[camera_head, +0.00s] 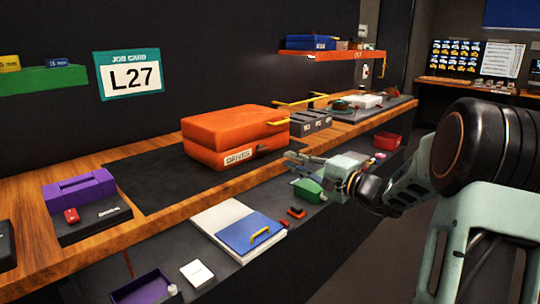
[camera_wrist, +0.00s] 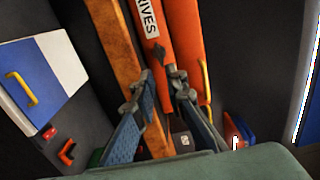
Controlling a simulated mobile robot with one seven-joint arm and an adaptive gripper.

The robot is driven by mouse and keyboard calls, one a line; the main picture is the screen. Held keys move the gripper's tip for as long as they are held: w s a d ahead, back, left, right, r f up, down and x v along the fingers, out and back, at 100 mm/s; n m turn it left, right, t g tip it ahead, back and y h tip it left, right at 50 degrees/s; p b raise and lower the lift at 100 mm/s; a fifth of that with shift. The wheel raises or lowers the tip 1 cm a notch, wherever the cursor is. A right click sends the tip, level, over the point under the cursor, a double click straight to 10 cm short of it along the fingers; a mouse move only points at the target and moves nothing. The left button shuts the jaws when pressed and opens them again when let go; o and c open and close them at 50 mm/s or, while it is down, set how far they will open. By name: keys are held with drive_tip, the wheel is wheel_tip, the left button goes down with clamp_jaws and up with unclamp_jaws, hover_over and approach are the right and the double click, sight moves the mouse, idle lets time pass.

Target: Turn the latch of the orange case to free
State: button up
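The orange case (camera_head: 225,128) lies closed on a dark mat on the wooden bench, a white label on its front. In the wrist view the case (camera_wrist: 182,30) runs up and down the picture. A small dark latch (camera_wrist: 158,52) is on its front beside the label, just beyond my fingertips. In the head view the latch is too small to read. My gripper (camera_head: 292,162) is in front of the case's right end. In the wrist view my gripper (camera_wrist: 155,84) has its fingers apart with nothing held between them. I cannot tell whether a fingertip touches the case.
A yellow handle (camera_head: 278,122) sticks out from the case's right side. Grey boxes (camera_head: 308,123) stand close to its right. The wooden bench edge (camera_wrist: 118,50) runs beside my fingers. A lower shelf holds a white-and-blue box (camera_head: 240,228) and a green item (camera_head: 308,189).

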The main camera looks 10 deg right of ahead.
sight(265, 150)
drive_tip(key=b+x, duration=0.1)
drive_tip(key=x, duration=0.8)
drive_tip(key=shift+w+a, duration=0.25)
clamp_jaws()
